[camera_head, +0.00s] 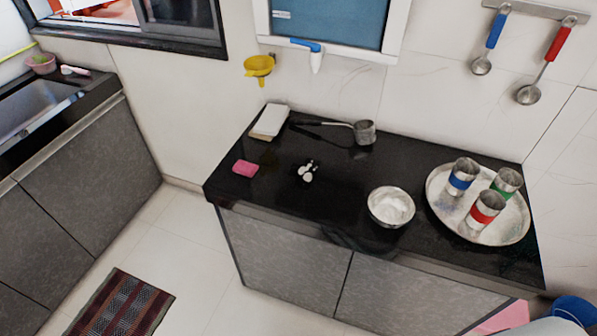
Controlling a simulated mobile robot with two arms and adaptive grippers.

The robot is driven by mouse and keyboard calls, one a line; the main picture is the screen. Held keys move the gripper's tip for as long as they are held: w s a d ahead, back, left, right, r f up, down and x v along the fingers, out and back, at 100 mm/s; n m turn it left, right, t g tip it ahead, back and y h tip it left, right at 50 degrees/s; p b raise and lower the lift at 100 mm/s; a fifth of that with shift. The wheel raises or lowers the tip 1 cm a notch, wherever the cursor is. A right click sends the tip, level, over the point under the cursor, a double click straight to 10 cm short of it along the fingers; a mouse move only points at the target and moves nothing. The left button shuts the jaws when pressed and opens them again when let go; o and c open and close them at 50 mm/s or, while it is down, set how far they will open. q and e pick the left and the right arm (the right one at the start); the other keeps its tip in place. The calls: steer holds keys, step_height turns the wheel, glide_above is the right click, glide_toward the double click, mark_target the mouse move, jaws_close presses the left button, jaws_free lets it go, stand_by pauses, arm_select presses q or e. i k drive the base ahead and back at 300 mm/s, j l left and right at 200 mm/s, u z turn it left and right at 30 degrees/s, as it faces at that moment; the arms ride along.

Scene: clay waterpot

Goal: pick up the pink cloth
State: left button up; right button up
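A small folded pink cloth (245,168) lies flat on the black countertop (270,215), near its left end. It looks like a compact pad, and nothing covers it. Another flat pink thing (508,318) shows in the lower right corner, below the counter's front; it is partly cut off and I cannot tell what it is. Neither of my grippers is in view.
Behind the cloth lie a white block (269,122) and a long-handled pot (364,132). Small white pieces (307,171), a metal bowl (391,207) and a round tray (437,215) with three banded cups stand to the right. A striped mat (122,305) lies on the floor.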

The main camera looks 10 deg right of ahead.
mark_target(248, 169)
steer(key=i+j, duration=0.15)
steer(key=j, duration=0.2)
steer(key=i+j, duration=0.15)
steer(key=j, duration=0.15)
steer(key=i+j, duration=0.15)
steer(key=j, duration=0.2)
steer(key=i+j, duration=0.2)
steer(key=j, duration=0.15)
